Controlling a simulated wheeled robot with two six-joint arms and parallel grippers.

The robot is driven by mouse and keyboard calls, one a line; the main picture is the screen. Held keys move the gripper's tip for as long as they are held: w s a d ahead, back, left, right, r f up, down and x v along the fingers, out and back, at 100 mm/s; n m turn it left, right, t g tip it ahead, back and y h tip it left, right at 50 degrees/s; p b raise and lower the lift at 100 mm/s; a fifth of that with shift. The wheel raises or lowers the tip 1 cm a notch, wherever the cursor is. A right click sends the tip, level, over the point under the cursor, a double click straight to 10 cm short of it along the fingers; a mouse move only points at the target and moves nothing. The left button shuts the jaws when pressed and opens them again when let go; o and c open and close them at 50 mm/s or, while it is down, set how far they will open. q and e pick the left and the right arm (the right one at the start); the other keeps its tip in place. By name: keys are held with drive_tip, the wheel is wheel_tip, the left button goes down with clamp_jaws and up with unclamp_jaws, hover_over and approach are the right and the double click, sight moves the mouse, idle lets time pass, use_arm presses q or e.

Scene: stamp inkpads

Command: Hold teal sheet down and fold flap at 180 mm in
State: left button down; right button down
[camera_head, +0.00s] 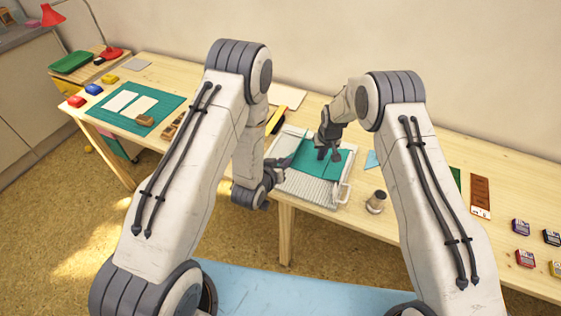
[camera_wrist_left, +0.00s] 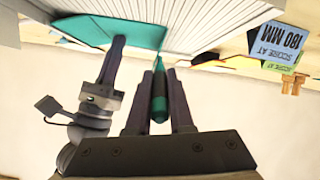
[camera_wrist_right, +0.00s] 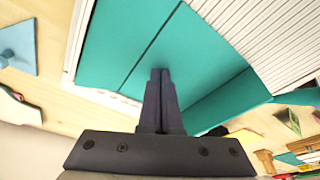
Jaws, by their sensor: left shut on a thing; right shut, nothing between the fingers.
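The teal sheet (camera_head: 330,172) lies on the white ribbed scoring board (camera_head: 318,190). The right wrist view shows the sheet (camera_wrist_right: 120,40) with one straight line across it, and a further teal strip beyond another edge at lower right. My right gripper (camera_head: 328,155) is shut and empty, its tips at the sheet; I cannot tell if they press it. My left gripper (camera_head: 289,162) is shut on a slim dark-green tool (camera_wrist_left: 159,108), beside the board's left edge. The left wrist view shows the sheet (camera_wrist_left: 140,33) and my right gripper's fingers (camera_wrist_left: 119,42) against it.
A blue card (camera_wrist_left: 280,42) reads "SCORE AT 180 MM". A small jar (camera_head: 376,202) stands right of the board near the table's front edge. A green cutting mat (camera_head: 178,101) with white cards is at left. Several inkpads (camera_head: 524,258) sit at far right.

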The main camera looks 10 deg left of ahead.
idle(0.4)
use_arm(q)
drive_tip(key=shift+s+d+f, duration=0.1)
drive_tip(key=shift+d, duration=0.4)
drive_tip(key=shift+s+d+f, duration=0.15)
drive_tip(key=shift+d+f, duration=0.05)
drive_tip(key=shift+d, duration=0.25)
idle(0.3)
drive_tip(key=shift+s+d+f, duration=0.1)
drive_tip(key=shift+d+f, duration=0.2)
drive_tip(key=shift+d, duration=0.1)
drive_tip(key=shift+d+f, duration=0.15)
idle(0.8)
